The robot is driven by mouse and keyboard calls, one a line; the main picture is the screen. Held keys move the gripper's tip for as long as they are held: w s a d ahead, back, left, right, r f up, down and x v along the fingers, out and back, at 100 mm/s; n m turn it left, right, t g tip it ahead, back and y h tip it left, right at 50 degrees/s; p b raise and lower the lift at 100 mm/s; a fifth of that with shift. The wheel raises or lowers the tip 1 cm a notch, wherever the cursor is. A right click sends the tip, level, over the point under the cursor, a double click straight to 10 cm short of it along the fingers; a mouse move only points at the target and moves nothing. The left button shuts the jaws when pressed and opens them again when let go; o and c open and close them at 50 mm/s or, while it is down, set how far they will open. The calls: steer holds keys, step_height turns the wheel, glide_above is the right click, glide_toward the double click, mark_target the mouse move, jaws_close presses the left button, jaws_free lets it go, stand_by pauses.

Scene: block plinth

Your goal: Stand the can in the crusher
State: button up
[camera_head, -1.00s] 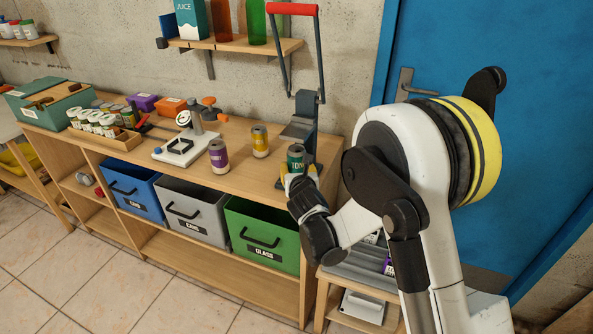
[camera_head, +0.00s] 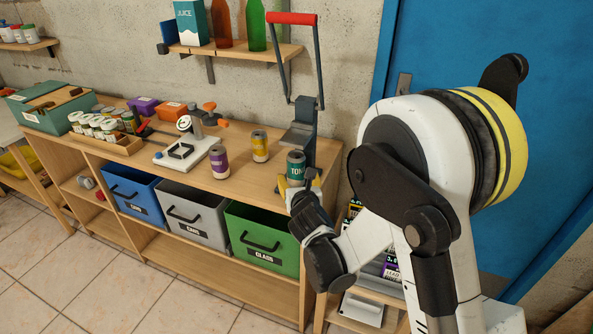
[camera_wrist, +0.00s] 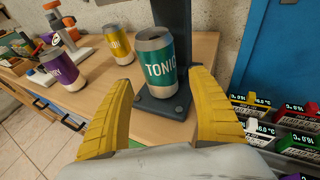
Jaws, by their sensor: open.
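The can, green with a grey band and the word TONIC, stands upright on the dark base plate of the crusher, in the head view (camera_head: 296,168) and the wrist view (camera_wrist: 158,68). The crusher (camera_head: 301,130) has a dark post and a raised red-gripped lever; its base plate (camera_wrist: 178,104) shows around the can's foot. My gripper (camera_head: 299,184) is open. In the wrist view its yellow fingers (camera_wrist: 161,82) lie left and right of the can, with visible gaps on both sides. The can's far side is hidden.
A yellow can (camera_head: 260,146) and a purple can (camera_head: 219,162) stand left of the crusher on the bench (camera_head: 240,183). A white-based device (camera_head: 187,152) is farther left. Blue, grey and green bins (camera_head: 262,238) sit below. A blue door (camera_head: 470,60) is at right.

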steer(key=a+p+v, duration=0.1)
steer(key=v, duration=0.5)
steer(key=s+d+r+n+t+y, duration=0.1)
steer(key=s+d+r+n+y, duration=0.15)
steer(key=r+n, duration=0.7)
steer(key=s+d+r+n+t+y, duration=0.1)
steer(key=s+r+n+y, duration=0.15)
steer(key=r+n, duration=0.7)
steer(key=s+d+f+n+g+h, duration=0.3)
steer(key=s+d+n, duration=0.4)
steer(key=s, duration=0.4)
steer(key=s+d+f+n+g+h, duration=0.4)
steer(key=s+d+f+n+g, duration=0.2)
steer(key=s+d, duration=0.4)
steer(key=shift+s+d+f+n, duration=0.3)
steer(key=shift+s+f+n, duration=0.55)
steer(key=shift+n, duration=0.35)
